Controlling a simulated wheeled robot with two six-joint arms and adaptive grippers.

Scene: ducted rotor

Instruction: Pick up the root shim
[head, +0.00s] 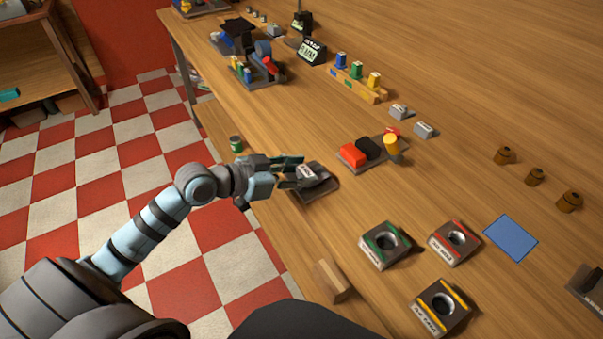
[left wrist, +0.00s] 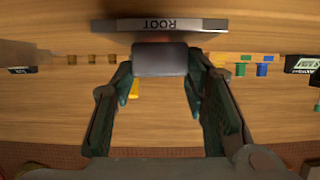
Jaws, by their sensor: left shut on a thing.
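My left gripper (head: 297,171) reaches in from the left at the table's near-left edge, over a dark tray (head: 325,192). It also shows in the left wrist view (left wrist: 160,78), with its two fingers closed on the sides of a small dark grey block. I take this block as the grip part of the root shim (left wrist: 160,57). A grey plate labelled ROOT (left wrist: 172,25) shows directly behind the block. In the head view the fingers partly hide the held piece, and I cannot tell whether it is clear of the tray. My right gripper is not in view.
A green can (head: 236,145) stands left of the gripper. Red, black and yellow parts (head: 366,148) sit to the right. Ring holders with green (head: 385,243), red (head: 454,242) and yellow (head: 440,306) trim stand at front right, near a blue mat (head: 511,238).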

